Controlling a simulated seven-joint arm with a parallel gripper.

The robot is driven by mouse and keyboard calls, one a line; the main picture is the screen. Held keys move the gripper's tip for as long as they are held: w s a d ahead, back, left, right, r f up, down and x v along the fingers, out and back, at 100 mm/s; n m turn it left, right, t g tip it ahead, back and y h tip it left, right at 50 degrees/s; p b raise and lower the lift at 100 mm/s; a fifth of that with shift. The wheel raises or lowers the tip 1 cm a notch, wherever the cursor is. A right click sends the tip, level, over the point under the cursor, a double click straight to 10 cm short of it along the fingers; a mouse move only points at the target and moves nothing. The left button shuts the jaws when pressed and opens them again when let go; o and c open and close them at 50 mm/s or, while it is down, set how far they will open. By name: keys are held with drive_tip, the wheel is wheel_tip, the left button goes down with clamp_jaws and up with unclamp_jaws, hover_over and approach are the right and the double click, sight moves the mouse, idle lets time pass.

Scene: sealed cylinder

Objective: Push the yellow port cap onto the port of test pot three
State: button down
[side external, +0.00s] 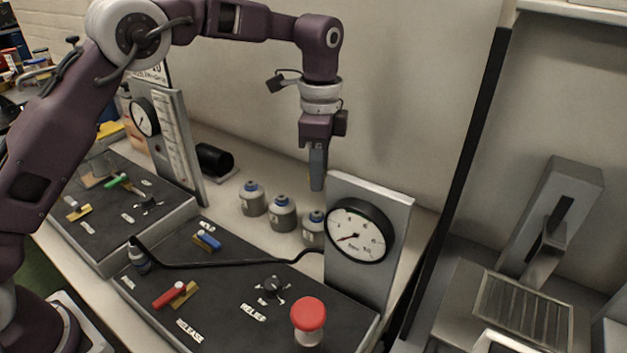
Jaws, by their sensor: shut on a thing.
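Three grey test pots with blue tops stand in a row behind the front panel: the left pot (251,199), the middle pot (282,213) and the right pot (313,232). The gauge board partly hides the right pot. I cannot read their numbers or make out their ports. My gripper (317,186) points straight down, with its fingertips just above the right pot in the picture; the depth between them is unclear. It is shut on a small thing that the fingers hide. I cannot make out the yellow port cap.
A gauge board (367,235) stands close to the right of my gripper. The front panel (225,290) carries a red button (309,315), a red lever (169,294) and a black hose (215,265). A black cylinder (214,159) lies behind the pots. Bench left of the pots is partly clear.

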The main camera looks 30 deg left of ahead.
sight(318, 213)
drive_tip(key=shift+f, duration=0.1)
drive_tip(key=shift+f, duration=2.85)
drive_tip(key=shift+f, duration=0.6)
drive_tip(key=c, duration=1.1)
unclamp_jaws()
drive_tip(key=shift+r, duration=3.6)
